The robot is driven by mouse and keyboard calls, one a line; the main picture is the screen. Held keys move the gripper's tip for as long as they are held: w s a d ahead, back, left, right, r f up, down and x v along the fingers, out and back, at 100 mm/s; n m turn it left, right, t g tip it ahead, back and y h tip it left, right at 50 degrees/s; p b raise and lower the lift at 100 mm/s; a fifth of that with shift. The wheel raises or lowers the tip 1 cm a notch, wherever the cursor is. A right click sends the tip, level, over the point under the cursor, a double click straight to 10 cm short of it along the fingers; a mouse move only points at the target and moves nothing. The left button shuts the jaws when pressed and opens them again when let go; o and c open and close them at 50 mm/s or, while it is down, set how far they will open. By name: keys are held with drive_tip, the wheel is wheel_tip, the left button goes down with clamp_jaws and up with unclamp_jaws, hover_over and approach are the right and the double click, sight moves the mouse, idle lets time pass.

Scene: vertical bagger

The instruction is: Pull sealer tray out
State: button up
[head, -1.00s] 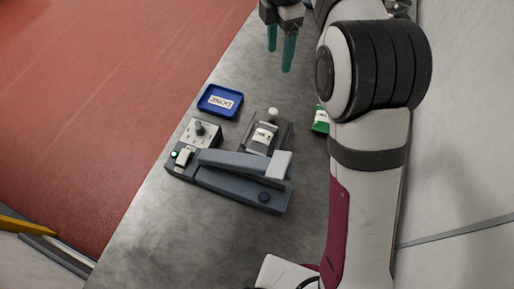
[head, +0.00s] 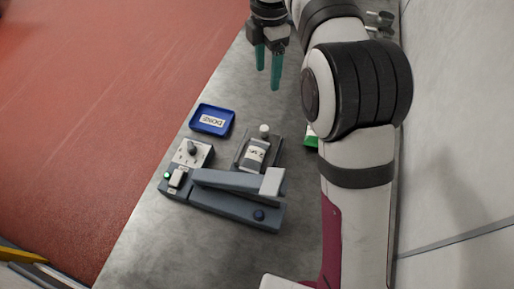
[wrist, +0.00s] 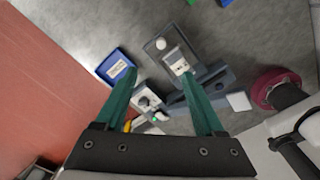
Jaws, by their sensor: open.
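The sealer tray (head: 271,149) is a dark grey plate with a white round knob (head: 264,130) at its far end. It lies against the far side of the grey-blue sealer (head: 225,205), and a labelled pouch (head: 255,154) rests on it. The wrist view also shows the tray (wrist: 172,36), its knob (wrist: 161,43) and the pouch (wrist: 177,62). My gripper (head: 267,76) has teal fingers, open and empty. It hangs above the bench, beyond the knob and apart from it. In the wrist view my gripper (wrist: 160,72) partly covers the sealer.
A blue tray marked DONE (head: 212,120) lies left of the sealer tray. A control box with a knob (head: 192,152) and a lit green lamp (head: 167,175) adjoins the sealer's left end. A green object (head: 311,138) is partly hidden by my arm. Bare bench lies beyond the knob.

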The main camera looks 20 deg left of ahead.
sight(264, 127)
drive_tip(key=shift+f+m, duration=0.15)
drive_tip(key=shift+m, duration=0.25)
drive_tip(key=shift+c, duration=1.2)
drive_tip(key=f+m, duration=0.1)
drive_tip(key=m, duration=0.3)
drive_tip(key=f+m, duration=0.1)
drive_tip(key=m, duration=0.4)
drive_tip(key=f+m, duration=0.2)
drive_tip(key=m, duration=0.3)
drive_tip(key=shift+s, duration=0.25)
drive_tip(key=shift+c, duration=0.7)
wheel_tip(264, 127, down, 17)
drive_tip(key=m, duration=0.3)
drive_tip(key=shift+r, duration=0.15)
clamp_jaws()
drive_tip(key=shift+r, duration=0.1)
